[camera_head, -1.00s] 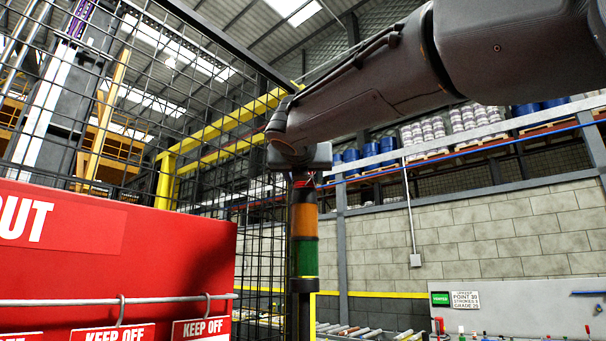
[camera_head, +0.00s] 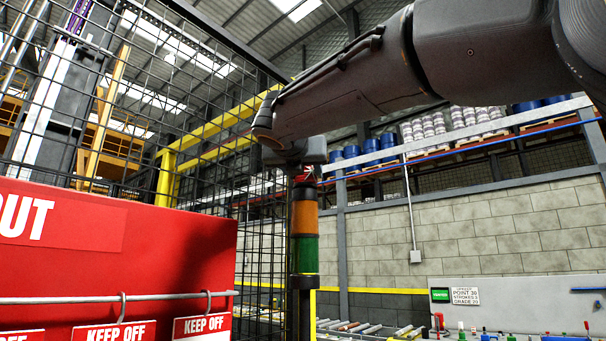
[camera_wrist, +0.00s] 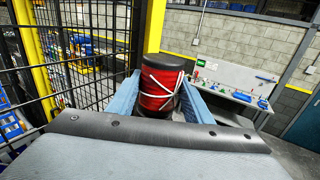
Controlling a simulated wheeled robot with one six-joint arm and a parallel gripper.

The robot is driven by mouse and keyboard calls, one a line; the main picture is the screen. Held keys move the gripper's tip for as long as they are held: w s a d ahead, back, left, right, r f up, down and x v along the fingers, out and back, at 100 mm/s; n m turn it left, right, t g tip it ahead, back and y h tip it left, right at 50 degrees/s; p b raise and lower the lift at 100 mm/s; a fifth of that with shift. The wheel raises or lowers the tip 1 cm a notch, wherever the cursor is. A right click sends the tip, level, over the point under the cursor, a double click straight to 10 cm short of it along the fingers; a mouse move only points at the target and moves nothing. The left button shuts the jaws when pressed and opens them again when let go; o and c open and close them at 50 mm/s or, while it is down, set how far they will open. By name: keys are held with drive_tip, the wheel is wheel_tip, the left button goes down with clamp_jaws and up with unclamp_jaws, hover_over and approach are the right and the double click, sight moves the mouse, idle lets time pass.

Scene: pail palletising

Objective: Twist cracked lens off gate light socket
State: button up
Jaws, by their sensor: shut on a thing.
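The cracked lens (camera_wrist: 158,92) is a red cylinder with a dark top and pale, jagged crack lines; it sits between the blue fingers of my gripper (camera_wrist: 160,98) in the wrist view. The gripper is shut on it. In the head view a small part of the red lens (camera_head: 304,174) shows under my wrist, directly above the amber segment (camera_head: 304,216) of the gate light. A green segment (camera_head: 304,254) and a dark post (camera_head: 301,300) are below. Whether the lens is still joined to its socket, I cannot tell; the joint is too small and partly hidden.
A black mesh fence (camera_head: 262,240) stands just left of the light. A red sign board (camera_head: 110,250) with "KEEP OFF" plates is at the left. A bench with a grey back panel (camera_head: 540,300) stands at the right, before a block wall. Open air lies right of the light.

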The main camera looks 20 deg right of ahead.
drive_tip(key=shift+r+p, duration=1.05)
drive_tip(key=shift+r, duration=0.1)
drive_tip(key=shift+r+p, duration=1.4)
drive_tip(key=shift+p, duration=0.2)
